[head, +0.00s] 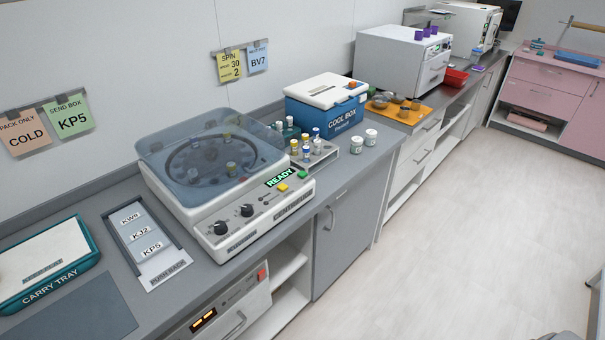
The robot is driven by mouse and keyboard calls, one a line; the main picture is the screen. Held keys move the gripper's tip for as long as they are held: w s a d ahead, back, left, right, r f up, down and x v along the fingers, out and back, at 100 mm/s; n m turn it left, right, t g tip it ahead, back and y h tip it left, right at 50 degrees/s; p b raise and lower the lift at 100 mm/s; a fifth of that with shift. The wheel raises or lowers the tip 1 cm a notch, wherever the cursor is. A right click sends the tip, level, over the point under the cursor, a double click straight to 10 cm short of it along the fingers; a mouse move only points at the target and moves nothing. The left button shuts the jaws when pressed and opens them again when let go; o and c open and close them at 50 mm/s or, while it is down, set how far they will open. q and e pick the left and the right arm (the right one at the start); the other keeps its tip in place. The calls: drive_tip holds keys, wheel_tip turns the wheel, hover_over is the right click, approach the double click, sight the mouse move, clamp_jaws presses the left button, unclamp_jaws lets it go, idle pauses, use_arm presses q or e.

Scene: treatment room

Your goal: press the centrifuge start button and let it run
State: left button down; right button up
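The white centrifuge (243,232) stands on the grey counter at left centre. Its clear bluish lid (160,143) lies over the round rotor, and a few capped tubes show through it. The front panel has two black knobs (246,210), a small slider, a lit green display (279,178) reading READY, a yellow button (283,187) and a green button (302,174) at the right end. Labels by the buttons are too small to read.
A tube rack (318,155) stands close behind the centrifuge's right end, with white jars (357,145) and a blue cool box (325,112) beyond. A label holder (145,245) and carry tray (50,265) lie left. A yellow note (229,66) reads SPIN, 30, 2.

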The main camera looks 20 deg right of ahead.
clamp_jaws()
idle(1.2)
